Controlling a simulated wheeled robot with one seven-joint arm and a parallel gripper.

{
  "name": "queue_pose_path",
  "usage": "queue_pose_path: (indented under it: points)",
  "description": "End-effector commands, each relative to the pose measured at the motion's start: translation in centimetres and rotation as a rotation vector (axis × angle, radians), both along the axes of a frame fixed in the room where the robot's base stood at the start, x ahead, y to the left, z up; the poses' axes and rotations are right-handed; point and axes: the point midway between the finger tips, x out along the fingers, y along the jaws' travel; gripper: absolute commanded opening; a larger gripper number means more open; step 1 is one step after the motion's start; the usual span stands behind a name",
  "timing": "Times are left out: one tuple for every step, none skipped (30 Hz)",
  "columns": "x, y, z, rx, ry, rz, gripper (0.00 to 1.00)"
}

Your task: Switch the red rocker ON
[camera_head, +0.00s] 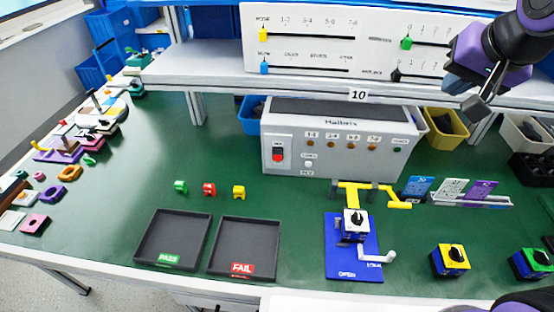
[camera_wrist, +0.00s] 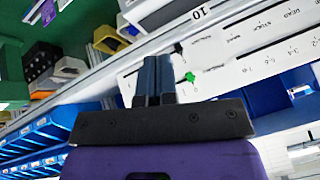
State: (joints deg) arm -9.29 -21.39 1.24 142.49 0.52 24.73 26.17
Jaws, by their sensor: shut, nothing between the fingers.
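The red rocker (camera_head: 278,154) sits in a pale plate on the left of the front of a grey box (camera_head: 335,165) with a row of small knobs. The box stands on the green table under the shelf. Its rocker is too small to tell which side is pressed. My gripper (camera_head: 478,106) is at the upper right, in front of the shelf edge, well right of and above the rocker. In the wrist view its fingers (camera_wrist: 154,75) are together and empty, pointing toward the shelf panel. The rocker does not show in the wrist view.
The shelf (camera_head: 215,71) with a white slider panel (camera_head: 330,52) overhangs the box. A yellow lever (camera_head: 362,192) and a blue switch base (camera_head: 340,262) stand in front of its right side. Trays (camera_head: 172,212) lie at front left. The table directly before the rocker is mostly clear.

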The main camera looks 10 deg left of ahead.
Motion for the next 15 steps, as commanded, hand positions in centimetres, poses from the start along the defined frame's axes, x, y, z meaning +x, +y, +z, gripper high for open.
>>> queue_pose_path:
  points:
    - [1.0, 0.9, -0.8, 0.021, 0.0, -0.012, 0.0]
    - [1.6, 1.3, -1.2, 0.035, -0.004, -0.022, 0.0]
    - [2.4, 1.9, -1.7, 0.056, -0.009, -0.035, 0.0]
    - [3.0, 2.4, -2.1, 0.071, -0.012, -0.045, 0.0]
    - [3.5, 2.9, -2.5, 0.086, -0.017, -0.055, 0.0]
    - [4.2, 3.6, -3.1, 0.108, -0.021, -0.068, 0.0]
    - [4.8, 4.1, -3.5, 0.124, -0.024, -0.078, 0.0]
    - [5.3, 4.7, -3.9, 0.14, -0.028, -0.089, 0.0]
    - [5.9, 5.3, -4.5, 0.162, -0.031, -0.101, 0.0]
    - [6.4, 5.9, -5.0, 0.178, -0.033, -0.111, 0.0]
    - [6.8, 6.4, -5.5, 0.195, -0.035, -0.119, 0.0]
    - [7.4, 7.2, -6.1, 0.217, -0.038, -0.133, 0.0]
    - [7.8, 7.7, -6.6, 0.235, -0.04, -0.143, 0.0]
    - [8.2, 8.3, -7.2, 0.252, -0.04, -0.152, 0.0]
    - [8.7, 9.0, -7.9, 0.275, -0.042, -0.165, 0.0]
